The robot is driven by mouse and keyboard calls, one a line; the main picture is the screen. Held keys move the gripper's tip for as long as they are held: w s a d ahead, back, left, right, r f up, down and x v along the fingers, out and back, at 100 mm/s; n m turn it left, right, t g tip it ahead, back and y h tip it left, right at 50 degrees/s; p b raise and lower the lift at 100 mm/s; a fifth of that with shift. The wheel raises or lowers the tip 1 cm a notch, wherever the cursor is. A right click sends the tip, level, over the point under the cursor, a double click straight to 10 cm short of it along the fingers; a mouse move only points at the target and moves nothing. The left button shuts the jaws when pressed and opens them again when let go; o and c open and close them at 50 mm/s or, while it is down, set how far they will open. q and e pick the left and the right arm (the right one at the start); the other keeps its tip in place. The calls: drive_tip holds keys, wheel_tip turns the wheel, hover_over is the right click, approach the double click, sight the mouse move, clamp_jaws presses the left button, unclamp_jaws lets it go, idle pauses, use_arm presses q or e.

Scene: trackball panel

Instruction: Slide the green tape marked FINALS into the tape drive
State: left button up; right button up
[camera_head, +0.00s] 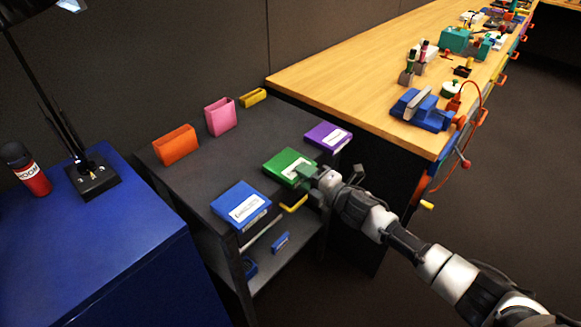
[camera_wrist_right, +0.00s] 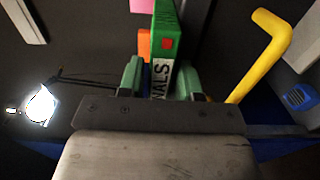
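The green tape (camera_head: 287,165) lies flat at the front edge of the dark cart top, label upward, in the head view. In the right wrist view the green tape (camera_wrist_right: 164,45) shows edge-on, with the letters "NALS" readable on its white label. My right gripper (camera_head: 308,175) reaches it from the right. Its two green-tipped fingers (camera_wrist_right: 160,80) are close on either side of the tape, apparently shut on it; they hide part of the label. I cannot make out the tape drive's slot. My left gripper is not in view.
A blue tape (camera_head: 240,205) and a purple tape (camera_head: 327,136) lie on either side. Orange (camera_head: 175,144) and pink (camera_head: 221,117) holders stand at the back. A yellow handle (camera_wrist_right: 262,55) is close beside my right gripper. The wooden bench (camera_head: 345,75) stands behind right.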

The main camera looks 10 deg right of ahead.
clamp_jaws()
drive_tip(key=shift+r, duration=0.1)
drive_tip(key=shift+r+p, duration=1.4)
drive_tip(key=shift+r, duration=0.05)
